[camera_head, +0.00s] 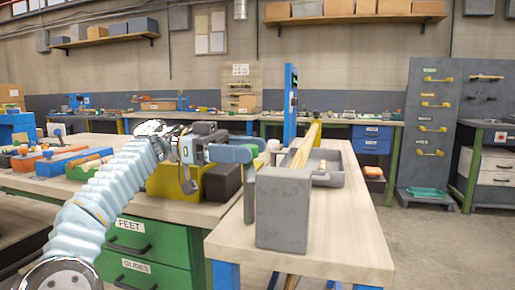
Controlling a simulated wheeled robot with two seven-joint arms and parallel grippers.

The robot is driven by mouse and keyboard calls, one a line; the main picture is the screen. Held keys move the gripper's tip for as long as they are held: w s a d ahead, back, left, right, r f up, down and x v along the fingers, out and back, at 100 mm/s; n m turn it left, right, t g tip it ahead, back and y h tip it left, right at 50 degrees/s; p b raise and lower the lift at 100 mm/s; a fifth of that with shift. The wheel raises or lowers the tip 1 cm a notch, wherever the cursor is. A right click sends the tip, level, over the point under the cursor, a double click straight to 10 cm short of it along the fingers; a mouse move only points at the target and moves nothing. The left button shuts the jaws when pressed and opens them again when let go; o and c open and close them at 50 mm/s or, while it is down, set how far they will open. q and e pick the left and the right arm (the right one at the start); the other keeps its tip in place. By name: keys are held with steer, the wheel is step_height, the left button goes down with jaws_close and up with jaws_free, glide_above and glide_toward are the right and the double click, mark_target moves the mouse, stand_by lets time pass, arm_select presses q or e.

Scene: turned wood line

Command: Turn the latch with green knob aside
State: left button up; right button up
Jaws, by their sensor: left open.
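A teal-green knob (252,142) shows in the head view, near the middle of the picture. A blue-grey latch bar (230,154) runs left from just below it, above a grey upright post (249,195). My left gripper (203,158) is open at the left end of the bar, with one dark finger hanging down. I cannot tell whether it touches the bar. The gripper body hides part of that end. My right gripper is not in view.
A large grey block (283,208) stands on the wooden bench (345,235) right of the post. A grey tray (345,172) and a tall blue post (290,105) are behind it. Yellow and dark blocks (222,182) sit below my gripper. The bench's right side is clear.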

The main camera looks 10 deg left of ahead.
arm_select(q)
steer(key=w+a+p, duration=0.2)
steer(key=a+p, duration=0.1)
steer(key=a, duration=0.7)
steer(key=shift+a+p, duration=0.35)
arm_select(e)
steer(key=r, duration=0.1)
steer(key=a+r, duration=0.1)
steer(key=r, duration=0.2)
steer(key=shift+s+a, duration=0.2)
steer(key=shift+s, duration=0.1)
arm_select(q)
steer(key=shift+c, duration=0.2)
